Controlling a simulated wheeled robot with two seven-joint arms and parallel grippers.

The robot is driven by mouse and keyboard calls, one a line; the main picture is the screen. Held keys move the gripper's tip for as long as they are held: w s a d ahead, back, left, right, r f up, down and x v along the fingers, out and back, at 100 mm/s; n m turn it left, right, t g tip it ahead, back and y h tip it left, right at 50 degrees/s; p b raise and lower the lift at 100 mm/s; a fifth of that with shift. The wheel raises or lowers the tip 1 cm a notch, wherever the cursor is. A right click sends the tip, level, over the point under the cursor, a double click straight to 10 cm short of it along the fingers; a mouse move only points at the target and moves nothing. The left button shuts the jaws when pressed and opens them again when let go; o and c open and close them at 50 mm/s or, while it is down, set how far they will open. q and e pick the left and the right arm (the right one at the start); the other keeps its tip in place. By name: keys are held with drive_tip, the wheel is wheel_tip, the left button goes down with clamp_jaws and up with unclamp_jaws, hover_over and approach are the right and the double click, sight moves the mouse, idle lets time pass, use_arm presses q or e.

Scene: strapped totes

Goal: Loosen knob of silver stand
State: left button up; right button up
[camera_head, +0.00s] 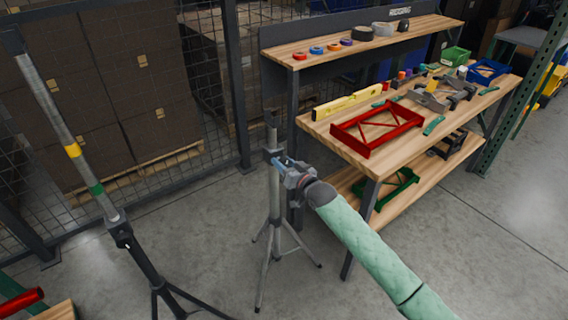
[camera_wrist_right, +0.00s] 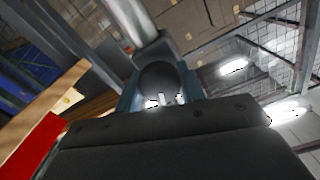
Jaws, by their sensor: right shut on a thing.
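The silver stand (camera_head: 274,205) is an upright tripod on the floor left of the workbench, with a dark collar at mid-height. In the wrist view its pole (camera_wrist_right: 130,18) runs up at the top. My right gripper (camera_head: 280,162) reaches the collar from the right. The wrist view shows the dark round knob (camera_wrist_right: 160,80) between my right gripper's (camera_wrist_right: 160,92) blue fingers, which are shut on it. In the head view the gripper hides the knob. My left gripper is in neither view.
A second stand (camera_head: 82,170) with yellow and green bands leans at the left. The workbench (camera_head: 350,165) holds a red frame (camera_head: 378,128), a yellow level (camera_head: 348,99) and several tools. A mesh fence stands behind. The floor around the silver stand's legs is mostly clear.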

drive_tip(key=shift+f, duration=0.15)
drive_tip(key=o, duration=1)
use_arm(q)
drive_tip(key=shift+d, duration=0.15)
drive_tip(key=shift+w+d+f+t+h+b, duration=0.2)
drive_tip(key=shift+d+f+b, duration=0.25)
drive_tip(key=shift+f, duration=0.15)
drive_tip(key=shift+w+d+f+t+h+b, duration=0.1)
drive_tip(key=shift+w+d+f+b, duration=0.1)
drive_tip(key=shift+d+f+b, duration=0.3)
use_arm(e)
drive_tip(key=v, duration=0.7)
drive_tip(key=shift+s+d, duration=0.25)
drive_tip(key=shift+s, duration=0.05)
